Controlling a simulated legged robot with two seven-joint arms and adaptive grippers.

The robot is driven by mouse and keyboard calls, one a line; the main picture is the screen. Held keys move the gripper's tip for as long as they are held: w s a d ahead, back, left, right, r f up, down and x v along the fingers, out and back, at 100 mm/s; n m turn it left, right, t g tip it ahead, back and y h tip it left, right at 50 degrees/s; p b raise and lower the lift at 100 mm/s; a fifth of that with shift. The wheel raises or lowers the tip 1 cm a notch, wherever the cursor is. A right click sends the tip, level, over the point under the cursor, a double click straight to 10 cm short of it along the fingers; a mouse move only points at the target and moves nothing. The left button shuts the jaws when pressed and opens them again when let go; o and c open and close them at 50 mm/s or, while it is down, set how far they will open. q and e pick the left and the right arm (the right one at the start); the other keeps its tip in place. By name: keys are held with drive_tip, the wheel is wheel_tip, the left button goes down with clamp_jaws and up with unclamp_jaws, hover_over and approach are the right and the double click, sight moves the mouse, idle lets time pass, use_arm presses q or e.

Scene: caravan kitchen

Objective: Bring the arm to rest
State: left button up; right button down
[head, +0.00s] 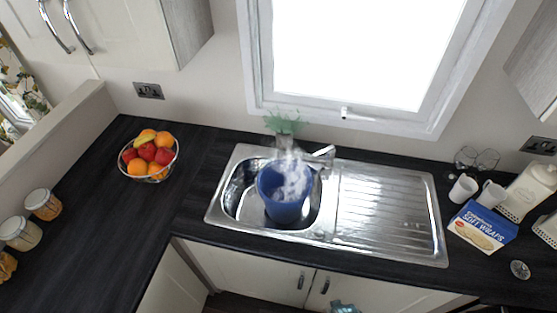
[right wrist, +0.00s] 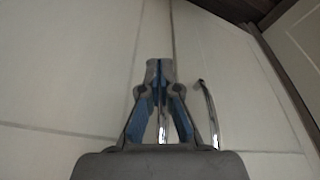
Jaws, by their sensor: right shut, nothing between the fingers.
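My right gripper (right wrist: 160,70) shows in the right wrist view with its blue-and-grey fingers together and nothing between them. It is in front of pale cabinet doors (right wrist: 70,70), with a curved chrome handle (right wrist: 208,110) just right of the fingers and another bright handle partly hidden behind them. In the head view a small bluish tip (head: 343,307) at the bottom edge, in front of the lower cabinets, looks like this gripper. My left gripper is not in view.
The dark worktop (head: 120,240) holds a steel sink (head: 228,200) with a blue bucket (head: 283,210) in its bowl. A fruit bowl (head: 150,178) and jars (head: 43,204) stand left. Mugs (head: 463,189) and a blue wraps box (head: 482,228) stand right. The drainer is clear.

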drive_tip(key=s+f+g+b, duration=0.15)
drive_tip(key=s+f, duration=0.25)
drive_tip(key=f, duration=0.6)
drive_tip(key=s+f+t+b, duration=0.1)
drive_tip(key=s+f+b, duration=0.15)
drive_tip(key=f, duration=0.75)
drive_tip(key=s+d+f+g+b, duration=0.1)
drive_tip(key=s+d+f+b, duration=0.1)
drive_tip(key=s+f, duration=1)
drive_tip(key=shift+s+d, duration=0.6)
drive_tip(key=shift+s, duration=0.6)
drive_tip(key=shift+a, duration=0.15)
